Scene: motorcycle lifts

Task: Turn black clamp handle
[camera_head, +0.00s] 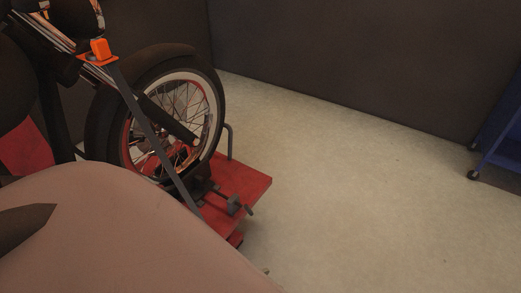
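The black clamp handle (240,206) is small and dark, at the front end of the red lift platform (255,182), low and left of centre in the head view. It sits below the motorcycle's front wheel (176,122), which stands upright on the platform. A dark bent bar (230,142) rises beside the wheel. The exact turn of the handle is too small and dark to tell. Neither of my grippers shows in this view, and nothing is seen touching the handle. A large pale brownish rounded surface covers the lower left and hides part of the lift.
A dark strap (148,127) runs from an orange fitting (101,50) on the motorcycle down to the platform. A blue wheeled cart (500,139) stands at the right edge. Dark walls (350,60) close the back. The pale floor (350,200) right of the lift is clear.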

